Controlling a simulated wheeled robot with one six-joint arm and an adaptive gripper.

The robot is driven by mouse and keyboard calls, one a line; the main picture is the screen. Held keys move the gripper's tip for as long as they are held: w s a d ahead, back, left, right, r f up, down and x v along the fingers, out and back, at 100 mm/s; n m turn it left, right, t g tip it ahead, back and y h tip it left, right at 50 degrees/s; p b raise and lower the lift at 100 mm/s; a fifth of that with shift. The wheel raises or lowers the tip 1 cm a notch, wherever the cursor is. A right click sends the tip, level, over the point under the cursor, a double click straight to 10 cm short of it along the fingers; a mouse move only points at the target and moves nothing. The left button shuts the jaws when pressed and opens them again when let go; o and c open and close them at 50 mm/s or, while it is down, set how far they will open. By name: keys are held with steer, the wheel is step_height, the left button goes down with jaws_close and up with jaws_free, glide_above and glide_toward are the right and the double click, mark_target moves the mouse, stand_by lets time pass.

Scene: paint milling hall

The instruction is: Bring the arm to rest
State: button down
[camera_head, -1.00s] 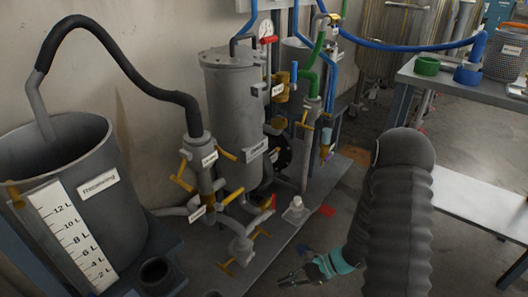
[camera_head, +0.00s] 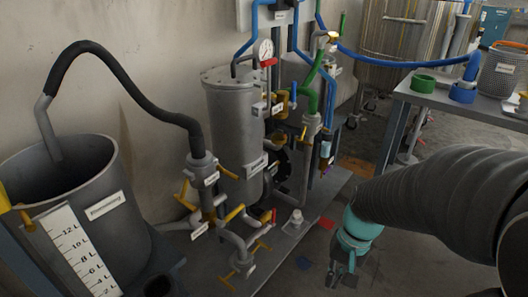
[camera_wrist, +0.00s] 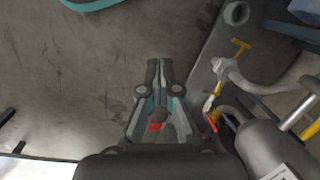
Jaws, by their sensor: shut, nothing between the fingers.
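My gripper (camera_head: 341,275) hangs low over the floor at the lower right of the head view, below the teal wrist part of my arm. It also shows in the middle of the wrist view (camera_wrist: 158,66), where its fingers lie close together with nothing between them. My arm, in a ribbed dark sleeve, comes in from the right edge of the head view and bends down to the gripper. The gripper touches nothing that I can see.
The filter rig's grey base plate (camera_head: 271,249) stands left of my gripper, with yellow-handled valves and a grey tank (camera_head: 235,135). A large vessel (camera_head: 112,220) is at far left. A bench (camera_head: 433,99) with green and blue rings stands behind my arm. Bare floor lies below the gripper.

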steer(key=s+r+n+t+h+p, duration=0.1)
steer(key=s+r+t, duration=0.1)
steer(key=r, duration=0.7)
steer(key=s+r+n+t+h+p, duration=0.1)
steer(key=s+r+n+t+p, duration=0.1)
steer(key=r, duration=0.7)
steer(key=s+t, duration=0.1)
steer(key=t, duration=0.1)
steer(key=shift+r+t, duration=0.35)
steer(key=shift+t, duration=0.05)
